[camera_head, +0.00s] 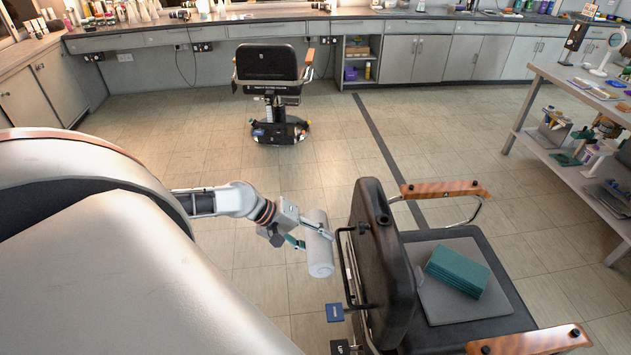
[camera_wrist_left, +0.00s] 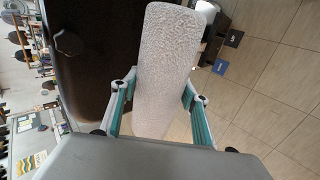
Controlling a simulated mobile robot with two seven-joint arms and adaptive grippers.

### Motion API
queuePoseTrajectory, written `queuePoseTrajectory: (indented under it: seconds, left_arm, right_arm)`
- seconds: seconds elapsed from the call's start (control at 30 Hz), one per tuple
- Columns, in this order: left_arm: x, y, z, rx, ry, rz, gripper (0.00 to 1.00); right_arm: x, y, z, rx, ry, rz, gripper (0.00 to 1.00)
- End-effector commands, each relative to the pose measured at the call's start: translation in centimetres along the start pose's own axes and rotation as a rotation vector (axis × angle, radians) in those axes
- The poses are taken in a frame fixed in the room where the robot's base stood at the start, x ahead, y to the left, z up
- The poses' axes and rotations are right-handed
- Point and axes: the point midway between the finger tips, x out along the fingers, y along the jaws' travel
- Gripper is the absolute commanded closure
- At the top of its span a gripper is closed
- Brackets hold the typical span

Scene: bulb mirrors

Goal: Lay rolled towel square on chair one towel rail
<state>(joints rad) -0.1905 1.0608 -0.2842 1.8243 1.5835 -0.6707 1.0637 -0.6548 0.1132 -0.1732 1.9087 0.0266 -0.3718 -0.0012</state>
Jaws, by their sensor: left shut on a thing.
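The rolled towel (camera_head: 319,246) is a pale, fuzzy cylinder held in my left gripper (camera_head: 312,228). In the left wrist view the towel (camera_wrist_left: 165,70) stands lengthwise between the two fingers of the left gripper (camera_wrist_left: 158,103). The near black chair (camera_head: 378,250) has a dark towel rail (camera_head: 346,268) on the outside of its backrest. The towel is just left of this rail, with a small gap visible in the head view. In the left wrist view the dark chair back (camera_wrist_left: 85,60) is beside the towel. My right gripper is not in view.
A folded green towel (camera_head: 457,271) lies on a grey pad (camera_head: 432,308) on the near chair's seat. Wooden armrests (camera_head: 445,189) flank the seat. Another black chair (camera_head: 267,66) stands farther back. A shelved table (camera_head: 590,95) is at right. Floor between is clear.

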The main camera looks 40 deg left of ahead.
Motion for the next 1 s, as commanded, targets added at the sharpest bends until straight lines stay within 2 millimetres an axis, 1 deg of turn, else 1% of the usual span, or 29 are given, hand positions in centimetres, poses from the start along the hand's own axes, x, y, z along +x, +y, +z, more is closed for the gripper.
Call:
queuePoseTrajectory:
  seconds: [0.2,0.6,0.8,1.0]
  left_arm:
    - [1.8,1.6,0.0,0.001,0.0,0.005,0.82]
    - [5.0,4.0,0.1,0.0,-0.001,0.002,0.82]
    - [5.8,4.6,0.1,-0.001,-0.001,0.002,0.82]
    - [6.1,4.8,0.1,0.0,0.0,0.001,0.82]
  right_arm:
    - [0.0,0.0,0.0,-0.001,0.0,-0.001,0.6]
    - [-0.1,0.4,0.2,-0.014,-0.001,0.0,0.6]
    - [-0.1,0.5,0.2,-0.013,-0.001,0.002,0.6]
    - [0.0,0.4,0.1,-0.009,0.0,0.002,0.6]
